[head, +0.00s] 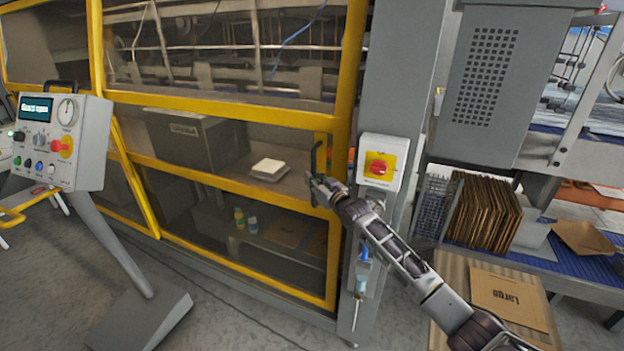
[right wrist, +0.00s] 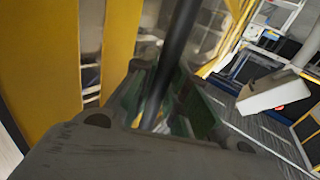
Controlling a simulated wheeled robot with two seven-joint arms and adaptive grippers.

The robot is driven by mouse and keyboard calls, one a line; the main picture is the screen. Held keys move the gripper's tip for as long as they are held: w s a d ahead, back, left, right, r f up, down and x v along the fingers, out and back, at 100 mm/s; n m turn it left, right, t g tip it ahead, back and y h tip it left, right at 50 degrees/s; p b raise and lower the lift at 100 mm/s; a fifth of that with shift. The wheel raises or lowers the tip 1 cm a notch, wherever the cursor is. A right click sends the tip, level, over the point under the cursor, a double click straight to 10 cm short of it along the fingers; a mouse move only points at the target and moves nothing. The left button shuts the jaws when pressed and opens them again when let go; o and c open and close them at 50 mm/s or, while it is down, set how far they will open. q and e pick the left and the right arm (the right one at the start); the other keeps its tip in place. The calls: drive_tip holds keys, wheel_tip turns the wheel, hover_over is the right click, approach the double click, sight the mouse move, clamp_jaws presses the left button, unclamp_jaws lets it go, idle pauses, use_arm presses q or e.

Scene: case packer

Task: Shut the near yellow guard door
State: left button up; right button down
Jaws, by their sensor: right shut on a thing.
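The near yellow guard door (head: 236,188) is a yellow frame with clear panels at the front of the machine. Its black upright handle (head: 319,157) is near the door's right edge. My right gripper (head: 317,186) is shut on this handle. In the right wrist view the dark bar of the handle (right wrist: 176,55) runs between the fingers. That view also shows two yellow uprights (right wrist: 122,50) with a narrow gap between them, so the door looks slightly ajar. My left gripper is not in view.
A grey post with a red and yellow switch (head: 379,167) stands right of the door. A control panel (head: 60,140) on a slanted stand is at left; its screen seems to read "Guard open". Flat cartons (head: 485,212) are at right. The floor before the door is clear.

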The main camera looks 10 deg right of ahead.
idle(0.4)
drive_tip(key=c, duration=1.4)
unclamp_jaws()
drive_tip(key=shift+s, duration=0.1)
drive_tip(key=shift+v, duration=5.95)
drive_tip(key=shift+c, duration=0.5)
